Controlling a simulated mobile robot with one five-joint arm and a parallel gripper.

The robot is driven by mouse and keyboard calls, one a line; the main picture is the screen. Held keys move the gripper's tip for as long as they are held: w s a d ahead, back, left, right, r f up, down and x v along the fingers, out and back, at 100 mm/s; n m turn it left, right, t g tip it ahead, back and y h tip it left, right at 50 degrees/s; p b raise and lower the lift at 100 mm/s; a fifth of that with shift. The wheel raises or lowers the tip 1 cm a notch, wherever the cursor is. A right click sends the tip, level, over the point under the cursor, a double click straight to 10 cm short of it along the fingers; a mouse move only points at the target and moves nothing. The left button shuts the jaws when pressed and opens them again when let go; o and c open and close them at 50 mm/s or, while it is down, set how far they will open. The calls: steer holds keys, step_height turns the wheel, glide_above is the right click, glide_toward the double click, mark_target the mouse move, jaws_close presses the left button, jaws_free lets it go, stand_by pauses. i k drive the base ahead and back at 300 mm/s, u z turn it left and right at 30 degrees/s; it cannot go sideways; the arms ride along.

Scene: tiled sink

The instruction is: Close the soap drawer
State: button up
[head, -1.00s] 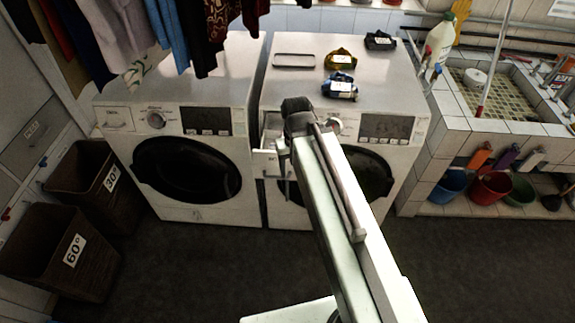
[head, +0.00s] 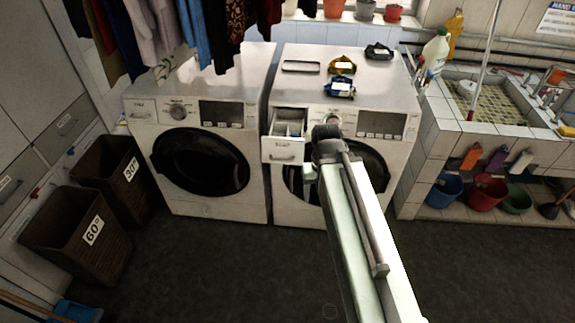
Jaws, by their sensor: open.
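The soap drawer (head: 283,152) of the right washing machine (head: 345,80) is pulled out. Its white front with a handle and its open compartments show in the head view. My gripper (head: 326,142) is at the end of my arm, just right of the drawer, in front of the machine's control knob and door. The jaws are open, but the fingers are mostly hidden behind the dark wrist. I see nothing held. I cannot tell how far the gripper is from the drawer in depth.
The left washing machine (head: 198,160) stands beside it, with clothes hanging above. Brown laundry baskets (head: 75,230) stand at the left. The tiled sink (head: 480,140), with buckets below, is at the right. The dark floor in front is free.

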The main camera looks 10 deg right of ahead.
mark_target(288, 150)
steer(key=z, duration=0.15)
steer(key=k, duration=0.25)
steer(key=u, duration=0.3)
steer(key=i, duration=1.45)
